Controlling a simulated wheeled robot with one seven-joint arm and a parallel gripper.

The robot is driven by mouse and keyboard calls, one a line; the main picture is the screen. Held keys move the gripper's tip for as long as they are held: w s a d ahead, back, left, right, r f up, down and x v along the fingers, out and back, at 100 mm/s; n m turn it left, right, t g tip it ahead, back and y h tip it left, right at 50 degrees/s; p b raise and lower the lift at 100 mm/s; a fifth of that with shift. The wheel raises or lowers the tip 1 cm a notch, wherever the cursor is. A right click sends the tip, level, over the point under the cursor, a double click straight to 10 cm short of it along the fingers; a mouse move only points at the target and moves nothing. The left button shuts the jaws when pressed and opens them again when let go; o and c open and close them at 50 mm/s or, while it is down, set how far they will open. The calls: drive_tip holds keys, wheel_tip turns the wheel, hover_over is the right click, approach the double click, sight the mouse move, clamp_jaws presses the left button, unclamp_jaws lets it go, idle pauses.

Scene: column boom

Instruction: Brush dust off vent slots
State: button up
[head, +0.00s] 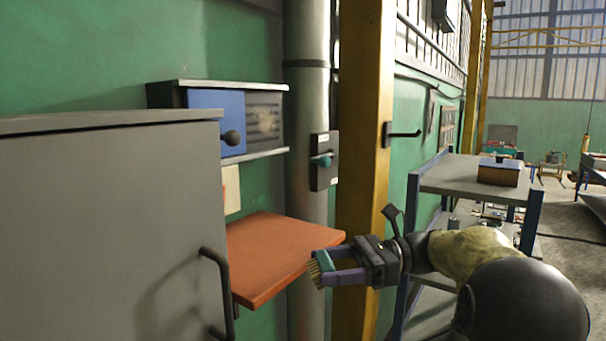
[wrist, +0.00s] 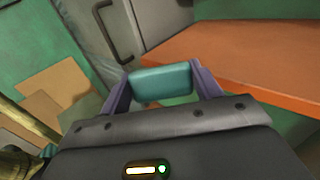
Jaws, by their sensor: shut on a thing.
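The vent slots (head: 276,124) are dark horizontal lines on the right part of a wall-mounted box, with a pale dusty patch (head: 265,120) over them. A blue panel (head: 216,112) with a round black knob covers the box's left part. My gripper (head: 330,268) is shut on a brush (head: 323,260) with a teal body and tan bristles. The bristles point left in the head view. The teal body also shows between the purple fingers in the wrist view (wrist: 161,84); its bristles are hidden there. The brush is below and right of the vent, apart from it.
An orange shelf (head: 265,252) lies just left of the brush. A grey cabinet (head: 110,215) with a dark handle fills the left foreground. A grey pipe bears a switch box (head: 323,161); a yellow column (head: 362,110) stands beside it. A trolley (head: 470,178) stands at right.

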drive_tip(key=a+r+m+t, duration=0.2)
drive_tip(key=r+m+t, duration=0.2)
drive_tip(key=r, duration=1.2)
drive_tip(key=a+r+m+t, duration=0.2)
drive_tip(key=r+m+t, duration=0.2)
drive_tip(key=r+t, duration=0.7)
wheel_tip(320, 180, up, 6)
drive_tip(key=shift+w+f+m+t, duration=0.1)
drive_tip(key=shift+w+m+t, duration=0.1)
drive_tip(key=shift+m+t, duration=0.1)
